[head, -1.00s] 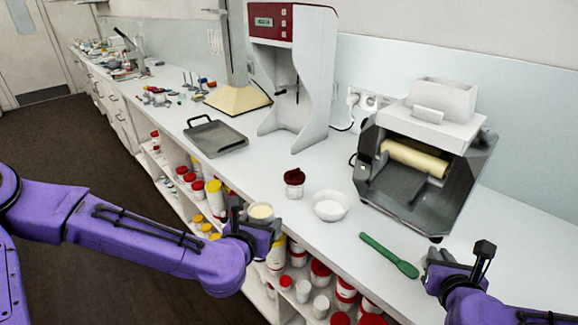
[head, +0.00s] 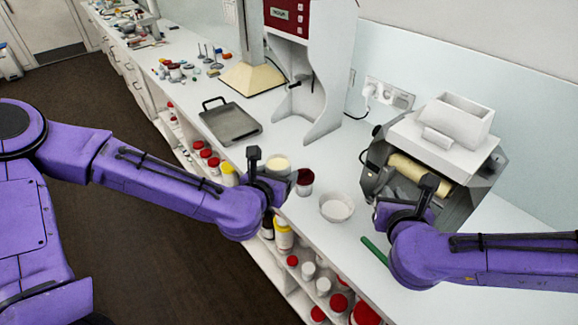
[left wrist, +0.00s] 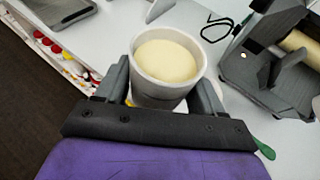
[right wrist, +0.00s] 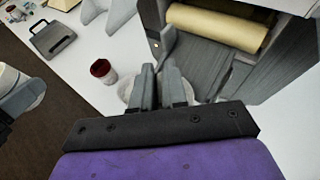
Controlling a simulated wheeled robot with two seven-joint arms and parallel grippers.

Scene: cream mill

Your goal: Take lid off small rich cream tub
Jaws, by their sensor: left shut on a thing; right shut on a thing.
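My left gripper (left wrist: 165,100) is shut on a small whitish tub (left wrist: 140,88). The tub is upright, with a smooth pale-yellow round surface (left wrist: 168,62) inside its rim. I see no separate lid on it. In the head view this tub (head: 277,168) is beside the counter's front edge, left of a jar with a dark red top.
The dark-red-topped jar (head: 305,188) and white bowl (head: 336,209) stand between the grippers. A green spatula (head: 375,251) lies partly under my right arm. The roller machine (head: 440,150) is behind my right gripper. A grey tray (head: 231,123) lies further left. Shelves below hold several jars.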

